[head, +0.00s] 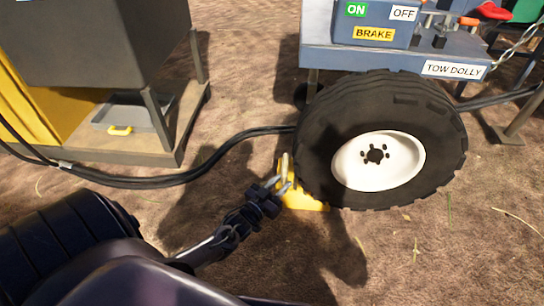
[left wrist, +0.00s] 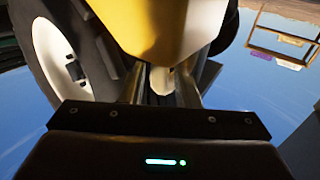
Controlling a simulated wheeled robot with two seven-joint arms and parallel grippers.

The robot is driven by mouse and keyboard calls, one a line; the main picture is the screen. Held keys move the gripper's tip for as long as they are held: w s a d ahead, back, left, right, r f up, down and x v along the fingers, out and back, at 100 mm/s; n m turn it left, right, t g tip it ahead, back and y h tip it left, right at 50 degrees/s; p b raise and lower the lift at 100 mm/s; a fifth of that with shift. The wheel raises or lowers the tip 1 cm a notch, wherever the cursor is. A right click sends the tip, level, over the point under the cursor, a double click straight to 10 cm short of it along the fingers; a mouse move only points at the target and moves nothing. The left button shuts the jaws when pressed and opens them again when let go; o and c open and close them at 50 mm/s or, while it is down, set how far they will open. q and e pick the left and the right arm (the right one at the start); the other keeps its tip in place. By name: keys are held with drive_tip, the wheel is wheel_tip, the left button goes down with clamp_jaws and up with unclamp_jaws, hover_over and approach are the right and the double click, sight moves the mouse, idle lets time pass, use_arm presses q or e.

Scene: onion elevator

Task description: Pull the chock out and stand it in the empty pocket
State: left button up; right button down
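My right gripper is not in view. I cannot make out an empty pocket.
The blue tow dolly (head: 400,58) with ON, OFF and BRAKE signs stands above the wheel. A black hose (head: 200,175) runs along the ground behind my left gripper. A grey tray (head: 130,115) lies on a wooden platform at left. Dirt ground at the front right is clear.

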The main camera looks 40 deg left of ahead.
use_arm(q)
drive_tip(key=shift+w+b, duration=0.45)
drive_tip(key=shift+w, duration=0.8)
drive_tip(key=shift+c, duration=0.4)
clamp_jaws()
